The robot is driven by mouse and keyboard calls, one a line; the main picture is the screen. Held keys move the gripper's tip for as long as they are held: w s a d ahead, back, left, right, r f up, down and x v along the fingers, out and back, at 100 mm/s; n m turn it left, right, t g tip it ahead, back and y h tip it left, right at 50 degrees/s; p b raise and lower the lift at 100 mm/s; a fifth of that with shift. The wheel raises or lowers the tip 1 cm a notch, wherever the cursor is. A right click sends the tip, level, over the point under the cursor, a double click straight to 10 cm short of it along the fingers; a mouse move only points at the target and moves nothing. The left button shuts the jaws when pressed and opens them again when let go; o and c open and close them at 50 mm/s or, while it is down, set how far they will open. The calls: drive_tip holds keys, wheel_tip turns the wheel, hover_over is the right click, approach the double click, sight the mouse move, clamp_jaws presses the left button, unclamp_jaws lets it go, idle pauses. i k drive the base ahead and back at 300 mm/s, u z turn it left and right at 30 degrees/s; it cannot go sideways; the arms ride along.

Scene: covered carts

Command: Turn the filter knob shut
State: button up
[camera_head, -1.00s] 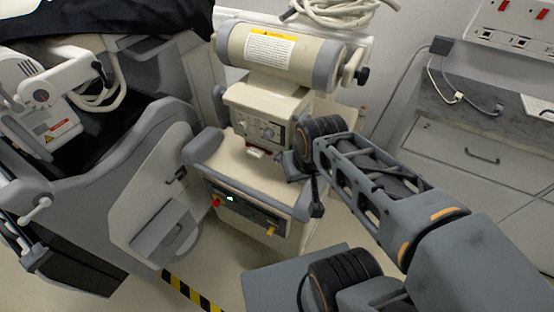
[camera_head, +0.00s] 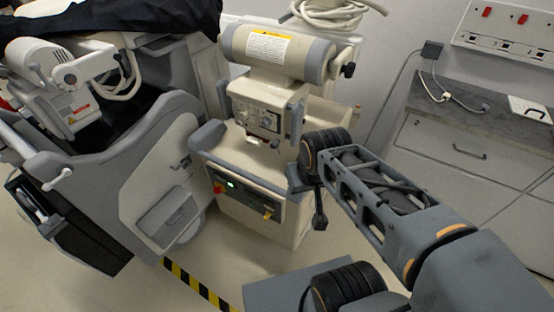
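A beige machine (camera_head: 290,98) stands on a covered cart in the middle of the view. Its front panel (camera_head: 243,112) carries small round knobs. One light round knob (camera_head: 266,121) shows near the panel's middle; I cannot tell from its small size which way it is turned. My gripper (camera_head: 300,180) is at the end of my arm, to the right of and below the panel, apart from the knob. It is dark and mostly hidden by my wrist, so I cannot see whether its fingers are open.
The cart's lower front has a green display (camera_head: 231,184), a red button (camera_head: 217,188) and a yellow part (camera_head: 268,213). A large grey covered unit (camera_head: 110,175) stands close on the left. Grey drawers (camera_head: 460,150) line the right wall. Striped floor tape (camera_head: 195,285) lies in front.

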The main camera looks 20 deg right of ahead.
sight(275, 144)
drive_tip(key=u, duration=0.4)
drive_tip(key=k, duration=0.1)
drive_tip(key=u, duration=3.05)
drive_tip(key=k, duration=0.7)
drive_tip(key=z, duration=1.4)
drive_tip(key=i, duration=0.5)
drive_tip(key=u, duration=0.05)
